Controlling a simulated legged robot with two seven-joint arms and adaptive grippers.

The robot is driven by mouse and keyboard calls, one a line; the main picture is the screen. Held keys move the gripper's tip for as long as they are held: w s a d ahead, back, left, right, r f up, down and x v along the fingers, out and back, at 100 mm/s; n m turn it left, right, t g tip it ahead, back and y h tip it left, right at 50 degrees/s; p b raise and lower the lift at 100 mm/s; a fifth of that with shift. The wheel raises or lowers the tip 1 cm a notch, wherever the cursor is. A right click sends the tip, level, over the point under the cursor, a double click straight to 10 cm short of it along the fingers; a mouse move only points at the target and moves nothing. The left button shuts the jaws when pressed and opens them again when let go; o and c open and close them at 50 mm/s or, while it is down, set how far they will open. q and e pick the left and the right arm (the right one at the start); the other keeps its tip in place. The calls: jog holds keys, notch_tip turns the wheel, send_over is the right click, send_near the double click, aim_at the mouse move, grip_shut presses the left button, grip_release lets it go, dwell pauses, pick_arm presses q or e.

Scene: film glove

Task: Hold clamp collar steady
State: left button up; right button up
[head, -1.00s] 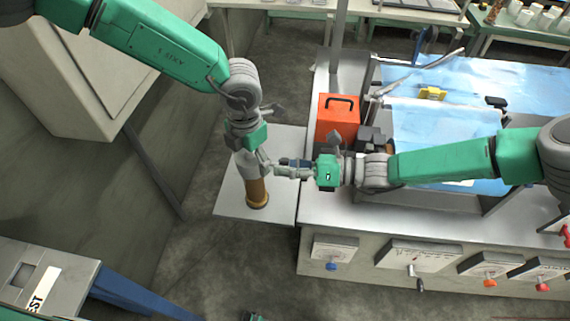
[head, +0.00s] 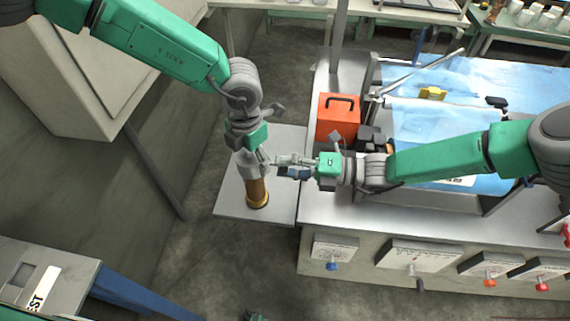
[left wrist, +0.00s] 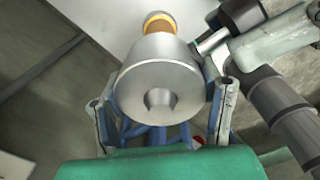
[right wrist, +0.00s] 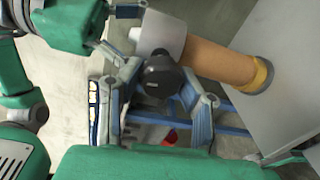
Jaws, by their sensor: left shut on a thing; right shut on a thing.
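The clamp collar (left wrist: 158,85), a light grey metal cylinder with a notched hole in its end face, sits at the top of an orange-brown post (head: 257,188). The post stands on a yellow ring-shaped foot. My left gripper (head: 257,160) comes from above and is shut around the collar, one finger on each side in the left wrist view. My right gripper (head: 291,163) is beside the collar, shut on a dark tool (right wrist: 160,82) with a round black end. The tool points toward the collar; whether they touch is unclear.
The post stands on a pale square plate (head: 228,202) left of the workbench (head: 335,215). An orange box (head: 338,120) and dark blocks sit on the bench behind my right gripper. A grey wall (head: 90,190) is at left. Floor in front of the plate is clear.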

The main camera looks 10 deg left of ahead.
pick_arm(q)
jog(key=shift+w+a, duration=0.25)
jog(key=shift+a, duration=0.05)
pick_arm(e)
jog(key=shift+s+d+f+m, duration=0.1)
jog(key=shift+d+f+m, duration=0.05)
jog(key=shift+m, duration=0.45)
jog(key=o, duration=0.8)
pick_arm(q)
jog(key=shift+r, duration=0.1)
pick_arm(e)
jog(key=o, duration=0.4)
pick_arm(q)
jog(key=shift+d, duration=0.25)
pick_arm(e)
jog(key=shift+d, duration=0.1)
pick_arm(q)
jog(key=shift+a, duration=0.1)
jog(key=shift+r, duration=0.1)
pick_arm(e)
jog(key=d, duration=1.2)
jog(key=shift+w+r, duration=0.2)
jog(key=shift+r, duration=0.15)
jog(key=shift+d, duration=0.1)
